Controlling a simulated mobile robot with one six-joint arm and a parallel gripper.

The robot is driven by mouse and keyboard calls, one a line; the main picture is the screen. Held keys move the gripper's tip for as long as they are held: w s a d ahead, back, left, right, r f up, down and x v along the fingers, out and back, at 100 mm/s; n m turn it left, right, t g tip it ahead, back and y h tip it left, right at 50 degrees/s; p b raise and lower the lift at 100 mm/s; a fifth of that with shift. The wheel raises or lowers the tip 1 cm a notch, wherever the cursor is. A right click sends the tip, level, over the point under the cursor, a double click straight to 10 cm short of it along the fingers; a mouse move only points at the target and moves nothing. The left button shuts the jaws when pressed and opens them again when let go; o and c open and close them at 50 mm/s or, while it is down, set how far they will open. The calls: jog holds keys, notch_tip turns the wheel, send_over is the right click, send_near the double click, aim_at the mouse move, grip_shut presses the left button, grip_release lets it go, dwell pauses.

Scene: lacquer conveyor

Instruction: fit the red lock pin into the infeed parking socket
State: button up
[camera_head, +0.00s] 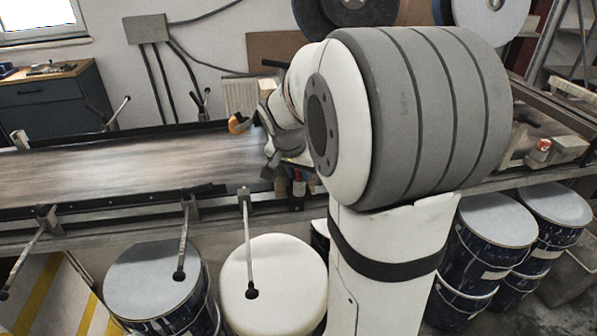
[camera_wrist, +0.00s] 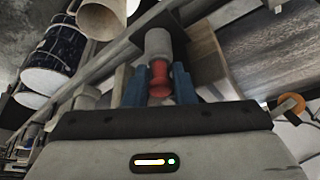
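The red lock pin (camera_wrist: 159,78) stands between the two blue fingers of my gripper (camera_wrist: 160,88) in the wrist view. The fingers close on it from both sides and appear to touch it. A pale grey cylinder (camera_wrist: 158,43) sits straight beyond the red part, in line with it. I cannot tell whether it is the socket or part of the pin, or whether the two are joined. In the head view my gripper (camera_head: 291,180) is at the conveyor's front edge, largely hidden by my arm; the pin is not clear there.
The conveyor belt (camera_head: 130,165) runs left of my gripper, with thin rods on brackets (camera_head: 246,235) along its front. Drums (camera_head: 155,275) stand below. An orange round part (camera_head: 238,124) is near my wrist. A red button box (camera_head: 543,145) is at right.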

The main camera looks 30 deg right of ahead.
jog(key=o, duration=0.4)
jog(key=shift+o, duration=0.2)
jog(key=shift+r, duration=0.15)
jog(key=v, duration=0.7)
jog(key=shift+s+r, duration=0.15)
jog(key=shift+r, duration=0.15)
jog(key=s+a+f+n+y, duration=0.1)
jog(key=s+a+f+n, duration=0.2)
jog(key=s+a+n, duration=0.2)
jog(key=s+a+f+n+y+p, duration=0.1)
jog(key=s+a+f+n+y, duration=0.1)
jog(key=s+a+f+n, duration=0.2)
jog(key=s+a+n, duration=0.1)
jog(key=s+a, duration=0.2)
jog(key=s, duration=0.5)
jog(key=shift+y, duration=0.3)
